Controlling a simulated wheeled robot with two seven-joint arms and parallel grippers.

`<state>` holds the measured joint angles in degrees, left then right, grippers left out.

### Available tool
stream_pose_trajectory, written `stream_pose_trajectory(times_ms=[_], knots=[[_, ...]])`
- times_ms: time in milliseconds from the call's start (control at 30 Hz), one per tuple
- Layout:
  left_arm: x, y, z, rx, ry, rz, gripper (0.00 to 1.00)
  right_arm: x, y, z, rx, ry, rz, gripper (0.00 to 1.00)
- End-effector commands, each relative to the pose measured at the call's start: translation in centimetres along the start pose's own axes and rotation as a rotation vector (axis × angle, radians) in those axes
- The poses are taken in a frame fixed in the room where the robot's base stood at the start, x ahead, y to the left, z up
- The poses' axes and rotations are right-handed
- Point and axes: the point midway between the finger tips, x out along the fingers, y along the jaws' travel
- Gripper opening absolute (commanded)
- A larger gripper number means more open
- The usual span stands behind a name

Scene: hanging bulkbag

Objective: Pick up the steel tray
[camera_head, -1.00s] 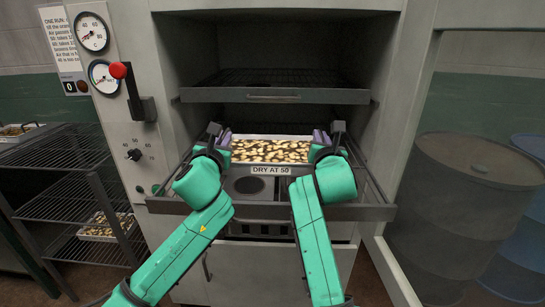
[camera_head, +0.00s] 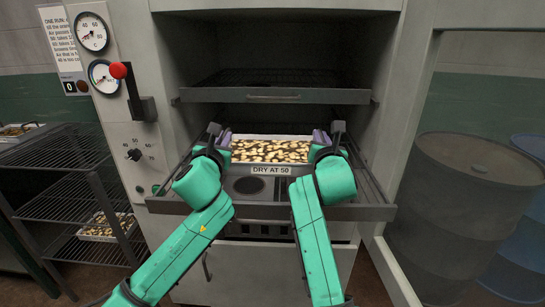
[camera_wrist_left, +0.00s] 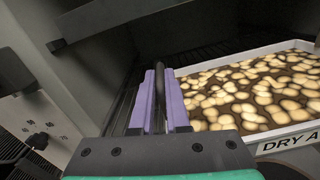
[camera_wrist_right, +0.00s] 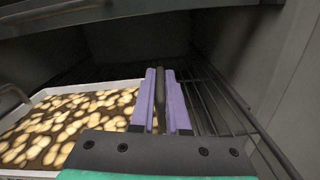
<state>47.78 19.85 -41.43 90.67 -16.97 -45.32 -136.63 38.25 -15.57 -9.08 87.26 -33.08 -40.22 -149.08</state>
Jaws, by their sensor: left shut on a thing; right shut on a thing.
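The steel tray (camera_head: 230,158) is a shallow pale tray full of light sliced pieces, with a "DRY AT 50" label on its front wall. It sits low in the open cabinet and also shows in the left wrist view (camera_wrist_left: 300,47) and right wrist view (camera_wrist_right: 60,90). My left gripper (camera_head: 226,138) is shut at the tray's left side and my right gripper (camera_head: 319,137) at its right side. In both wrist views the purple fingers close on a dark bar beside the tray. Where that bar joins the tray is hidden.
An empty rack with a front bar (camera_head: 275,96) is above the tray. The pulled-out lower rack (camera_head: 350,212) surrounds it at the sides and front. The cabinet door stands open at the right, with a grey drum (camera_head: 465,210) beyond. A wire shelf (camera_head: 65,150) stands at left.

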Motion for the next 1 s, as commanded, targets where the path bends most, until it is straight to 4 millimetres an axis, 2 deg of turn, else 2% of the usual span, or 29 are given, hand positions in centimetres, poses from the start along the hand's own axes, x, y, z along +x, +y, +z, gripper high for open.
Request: stream_pose_trajectory(times_ms=[433,800,1000], knots=[[0.0,0.0,0.3,0.0,-0.002,0.0,0.0,0.0,0.1,0.3,0.0,-0.002,0.0,0.0],[0.0,1.0,5.1,0.0,-0.002,0.0,0.0,0.0,1.0,5.1,0.0,-0.003,0.001,0.0],[0.0,1.0,5.1,0.0,-0.002,0.0,0.0,0.0,1.0,5.1,0.0,-0.003,0.001,0.0]])
